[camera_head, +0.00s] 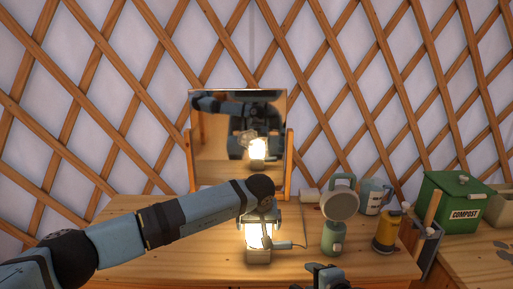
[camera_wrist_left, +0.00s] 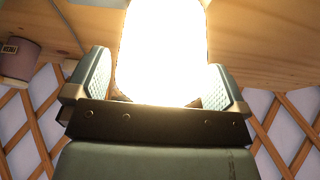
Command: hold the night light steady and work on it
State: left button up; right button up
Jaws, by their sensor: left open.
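The night light (camera_head: 257,254) glows bright and stands upright on the wooden table. In the left wrist view the night light (camera_wrist_left: 162,50) is a washed-out white shape between my finger pads. My left gripper (camera_head: 261,222) comes down over the night light from above, at the end of the arm from the left. Its jaws (camera_wrist_left: 158,82) are open, one pad on each side of the light; glare hides whether either pad touches it. My right gripper (camera_head: 325,275) is partly in view at the bottom edge, right of the light; its jaws are unclear.
A mirror (camera_head: 215,165) behind reflects the light and my arm. Right of the light stand a green round-headed object (camera_head: 334,238), a pale jug (camera_head: 373,196) and a yellow object (camera_head: 388,232). A green compost bin (camera_head: 455,200) is farther right. The table's left part (camera_head: 125,208) is clear.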

pick_arm(q)
jog(key=shift+r, duration=0.1)
dwell(0.4)
jog(key=shift+p+v, duration=1.5)
jog(key=shift+v, duration=1.4)
jog(key=shift+w, duration=0.1)
